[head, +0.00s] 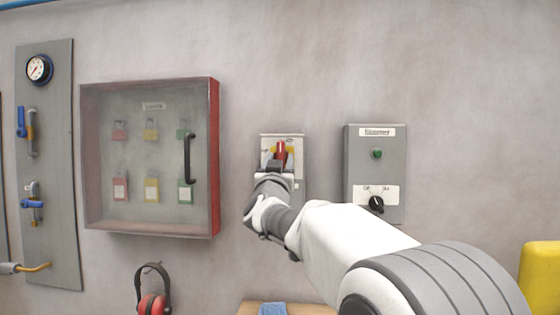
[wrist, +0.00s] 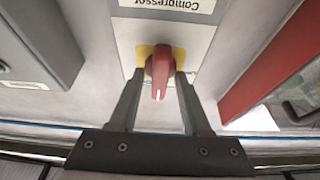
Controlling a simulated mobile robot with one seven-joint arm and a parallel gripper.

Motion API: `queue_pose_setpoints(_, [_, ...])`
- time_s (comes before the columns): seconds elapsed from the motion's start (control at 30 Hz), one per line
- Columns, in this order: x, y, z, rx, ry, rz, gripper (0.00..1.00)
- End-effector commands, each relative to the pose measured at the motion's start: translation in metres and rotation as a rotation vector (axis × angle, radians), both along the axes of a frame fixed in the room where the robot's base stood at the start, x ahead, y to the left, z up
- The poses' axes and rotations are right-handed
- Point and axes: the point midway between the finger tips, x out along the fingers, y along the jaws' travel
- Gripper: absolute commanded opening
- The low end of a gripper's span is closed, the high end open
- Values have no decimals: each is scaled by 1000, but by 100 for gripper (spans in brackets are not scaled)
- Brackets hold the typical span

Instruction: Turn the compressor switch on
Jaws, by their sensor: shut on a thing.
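The compressor switch is a red knob (wrist: 159,70) on a yellow plate, set on a grey wall box (wrist: 200,38) whose label reads "Compressor", upside down in the wrist view. The white-tipped end of the knob points toward the bottom of that view. In the head view the red knob (head: 281,149) stands upright on the box (head: 297,143), partly hidden by my gripper (head: 279,162). My gripper (wrist: 160,78) has one finger on each side of the knob and is shut on it. Any on or off marks are not readable.
Left of the switch is a red-sided lockout cabinet (head: 215,150) with padlocks and a black handle. To the right is a grey control box (head: 360,160) with a green lamp and a black selector. Red ear defenders (head: 152,303) hang lower left.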

Motion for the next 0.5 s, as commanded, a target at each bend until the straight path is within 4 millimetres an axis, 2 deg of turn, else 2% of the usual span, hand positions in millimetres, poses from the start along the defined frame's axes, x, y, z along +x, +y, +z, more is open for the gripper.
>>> queue_pose_setpoints(0.13, [0, 0, 2, 2, -3, 1, 0])
queue_pose_setpoints(0.17, [0, 0, 2, 2, -3, 1, 50])
queue_pose_setpoints(0.2, [0, 0, 2, 2, -3, 1, 55])
queue_pose_setpoints(0.5, [-2, 0, 0, 1, -1, 0, 55])
